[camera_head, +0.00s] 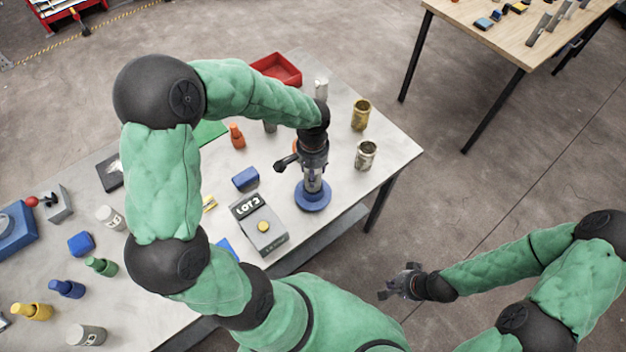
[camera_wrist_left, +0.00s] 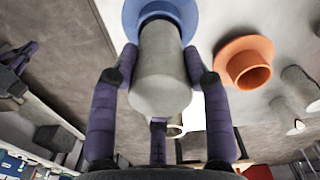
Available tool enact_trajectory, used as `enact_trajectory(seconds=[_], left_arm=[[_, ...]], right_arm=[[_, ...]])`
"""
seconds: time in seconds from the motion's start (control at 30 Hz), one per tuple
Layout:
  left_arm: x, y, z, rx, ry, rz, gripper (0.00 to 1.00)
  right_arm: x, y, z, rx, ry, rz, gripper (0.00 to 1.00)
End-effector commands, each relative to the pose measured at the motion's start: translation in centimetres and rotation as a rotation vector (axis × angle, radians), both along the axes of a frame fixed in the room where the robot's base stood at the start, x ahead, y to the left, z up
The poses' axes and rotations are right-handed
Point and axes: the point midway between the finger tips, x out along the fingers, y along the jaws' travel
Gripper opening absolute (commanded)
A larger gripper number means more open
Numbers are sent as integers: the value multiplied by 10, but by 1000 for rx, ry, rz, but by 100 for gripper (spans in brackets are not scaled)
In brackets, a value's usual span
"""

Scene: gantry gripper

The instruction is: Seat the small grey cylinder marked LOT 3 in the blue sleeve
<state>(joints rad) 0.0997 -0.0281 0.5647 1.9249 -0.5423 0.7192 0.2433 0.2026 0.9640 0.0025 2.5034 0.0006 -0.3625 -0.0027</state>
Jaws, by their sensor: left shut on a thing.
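The small grey cylinder (camera_head: 313,179) is upright in my left gripper (camera_head: 313,168). In the left wrist view the cylinder (camera_wrist_left: 160,78) is between the shut fingers of the left gripper (camera_wrist_left: 160,75). Its lower end meets the blue sleeve (camera_head: 313,197), which has a wide round flange on the table. In the left wrist view the blue sleeve (camera_wrist_left: 132,14) rings the cylinder's far end; I cannot tell how deep it sits. I cannot read the cylinder's marking. My right gripper (camera_head: 395,283) is empty, with fingers apart, off the table's front edge.
A gold can (camera_head: 360,115) and a silver can (camera_head: 366,155) stand right. An orange flanged sleeve (camera_wrist_left: 246,62) is near. A blue block (camera_head: 245,178) and red tray (camera_head: 277,69) are also on the table.

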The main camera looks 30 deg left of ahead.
Motion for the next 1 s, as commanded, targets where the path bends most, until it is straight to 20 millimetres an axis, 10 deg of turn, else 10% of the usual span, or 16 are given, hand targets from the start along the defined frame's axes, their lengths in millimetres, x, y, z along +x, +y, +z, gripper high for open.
enact_trajectory(seconds=[0.87, 0.9, 1.0], left_arm=[[1, 0, -51, 0, -3, 1, 0], [0, 0, -52, 0, -1, 0, 51], [0, 0, -51, 0, -1, 0, 72]], right_arm=[[0, 0, -10, 0, 0, 0, 0], [0, 0, -10, 0, 0, 0, 0], [0, 0, -9, 0, 0, 0, 0]])
